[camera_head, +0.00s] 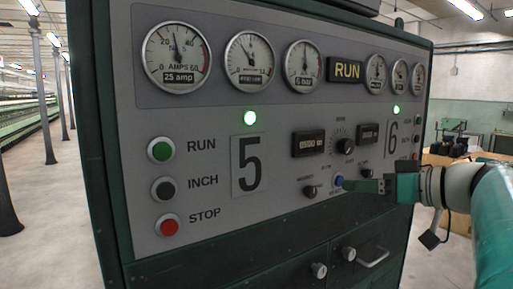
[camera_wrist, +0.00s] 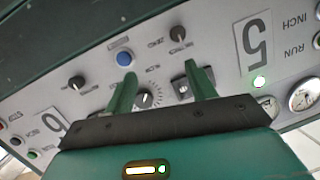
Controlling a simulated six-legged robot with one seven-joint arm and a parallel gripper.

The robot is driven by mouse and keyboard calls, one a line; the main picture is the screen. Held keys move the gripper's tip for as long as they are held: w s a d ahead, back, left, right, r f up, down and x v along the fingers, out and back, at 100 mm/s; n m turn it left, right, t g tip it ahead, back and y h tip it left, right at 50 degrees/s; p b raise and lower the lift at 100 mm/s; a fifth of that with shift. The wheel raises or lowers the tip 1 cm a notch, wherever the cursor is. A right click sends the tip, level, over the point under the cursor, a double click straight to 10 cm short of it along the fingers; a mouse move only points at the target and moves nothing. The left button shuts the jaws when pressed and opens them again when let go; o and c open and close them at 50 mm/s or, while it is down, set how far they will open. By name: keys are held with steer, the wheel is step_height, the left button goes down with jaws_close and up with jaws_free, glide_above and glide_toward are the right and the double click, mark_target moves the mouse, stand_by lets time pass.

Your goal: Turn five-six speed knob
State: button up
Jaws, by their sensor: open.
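The five-six speed knob (camera_head: 345,146) is a black knob with a ring of dial marks, between the large 5 and 6 on the grey panel. In the wrist view my gripper (camera_wrist: 160,72) is open with nothing between the fingers. I cannot tell how far the fingertips are from the panel.
A blue button (camera_wrist: 124,58) and small black knobs (camera_wrist: 77,82) (camera_wrist: 177,33) sit close to the speed knob. Counter displays (camera_head: 309,143) flank it. RUN, INCH and STOP buttons (camera_head: 162,188) are at left. A drawer handle (camera_head: 373,257) sticks out below.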

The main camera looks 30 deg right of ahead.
mark_target(350, 148)
steer(key=s+d+r+t+h, duration=0.2)
steer(key=s+d+r+t, duration=0.1)
steer(key=s+d+r, duration=0.25)
steer(key=shift+n, duration=0.3)
steer(key=w, duration=1.3)
steer(key=shift+w+a+f, duration=0.3)
steer(key=shift+a, duration=0.05)
steer(key=c, duration=1)
